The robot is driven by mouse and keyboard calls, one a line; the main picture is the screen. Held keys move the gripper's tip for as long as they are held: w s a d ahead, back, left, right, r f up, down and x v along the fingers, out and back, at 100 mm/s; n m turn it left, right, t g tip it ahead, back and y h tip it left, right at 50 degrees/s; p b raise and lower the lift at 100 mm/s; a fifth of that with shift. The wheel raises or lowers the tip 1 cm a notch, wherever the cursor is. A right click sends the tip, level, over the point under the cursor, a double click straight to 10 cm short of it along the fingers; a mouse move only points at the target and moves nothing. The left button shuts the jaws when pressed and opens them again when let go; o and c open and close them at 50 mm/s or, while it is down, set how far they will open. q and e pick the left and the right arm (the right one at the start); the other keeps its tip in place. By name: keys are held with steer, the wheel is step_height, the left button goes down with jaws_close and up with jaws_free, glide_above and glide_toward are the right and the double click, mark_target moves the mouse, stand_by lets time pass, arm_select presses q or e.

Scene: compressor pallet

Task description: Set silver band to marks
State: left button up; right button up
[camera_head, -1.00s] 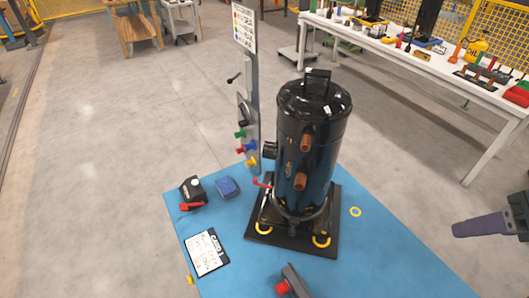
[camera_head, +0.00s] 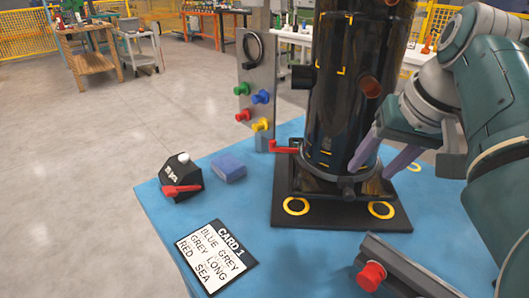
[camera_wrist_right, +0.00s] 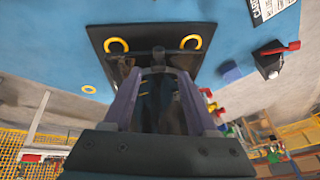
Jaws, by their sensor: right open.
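The black compressor (camera_head: 338,110) stands upright on its black base plate (camera_head: 300,222). A grey-silver band (camera_head: 325,173) circles its lower end, with a dark knob at its front and a red lever (camera_head: 285,148) on its left side. Yellow corner marks (camera_head: 342,72) show on the shell above the band, and more small yellow marks sit lower near the band. My right gripper (camera_head: 370,172) is open at the compressor's lower right, fingers pointing down towards the band. In the wrist view its fingers (camera_wrist_right: 160,76) stand either side of the dark compressor; contact cannot be told. My left gripper is not in view.
A blue mat (camera_head: 165,215) lies underneath. A card (camera_head: 216,256), a black box with a red lever (camera_head: 181,178), a blue block (camera_head: 228,167) and a grey bar with a red knob (camera_head: 372,275) lie on it. A post (camera_head: 258,85) with coloured knobs stands behind left.

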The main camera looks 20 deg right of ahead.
mark_target(351, 192)
steer(key=b+x, duration=0.3)
steer(key=x, duration=0.5)
steer(key=shift+f+b, duration=0.25)
steer(key=shift+b, duration=0.05)
steer(key=shift+w+d+f, duration=0.1)
steer(key=shift+w+f, duration=0.2)
steer(key=shift+f, duration=0.2)
steer(key=shift+c, duration=0.2)
jaws_close()
stand_by(0.4)
